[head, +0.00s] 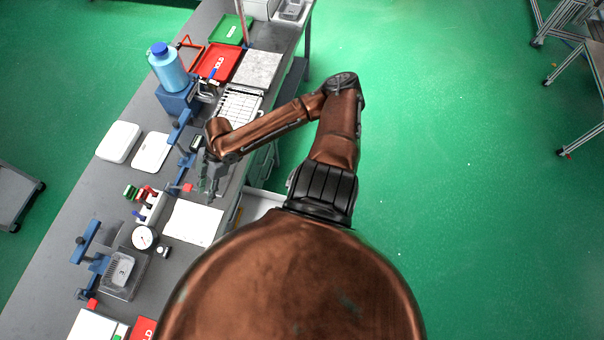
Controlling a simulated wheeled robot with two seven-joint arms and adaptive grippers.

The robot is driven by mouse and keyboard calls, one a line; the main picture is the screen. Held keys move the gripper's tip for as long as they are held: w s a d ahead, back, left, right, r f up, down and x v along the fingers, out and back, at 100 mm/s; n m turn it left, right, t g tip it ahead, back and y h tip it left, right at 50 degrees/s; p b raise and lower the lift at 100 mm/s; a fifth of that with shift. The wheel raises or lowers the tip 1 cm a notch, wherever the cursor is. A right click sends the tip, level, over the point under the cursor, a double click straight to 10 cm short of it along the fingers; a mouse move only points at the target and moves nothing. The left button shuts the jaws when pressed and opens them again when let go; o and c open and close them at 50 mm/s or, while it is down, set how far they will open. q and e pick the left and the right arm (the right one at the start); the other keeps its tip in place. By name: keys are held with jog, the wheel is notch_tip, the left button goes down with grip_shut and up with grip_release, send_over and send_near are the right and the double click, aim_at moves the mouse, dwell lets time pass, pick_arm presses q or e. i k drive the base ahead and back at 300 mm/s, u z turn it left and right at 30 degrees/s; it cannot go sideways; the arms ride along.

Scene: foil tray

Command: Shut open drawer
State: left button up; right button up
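A pale drawer (262,201) stands out from the right side of the long bench (112,192), low under the bench edge. My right arm partly covers it, so I cannot tell how far out it is. My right gripper (207,188) points down over the bench top, left of the drawer and just above a white sheet. It is small and dark here, and I cannot tell whether its fingers are apart. It appears apart from the drawer. My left gripper is not in view.
A blue bottle (168,67) on a blue stand, a red tray (218,62), a white sheet (192,223), a round dial (144,237) and a clear box (124,273) crowd the bench. The green floor (450,200) right of the bench is clear.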

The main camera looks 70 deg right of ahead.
aim_at(255, 203)
jog(key=k, duration=1.9)
jog(key=z, duration=0.95)
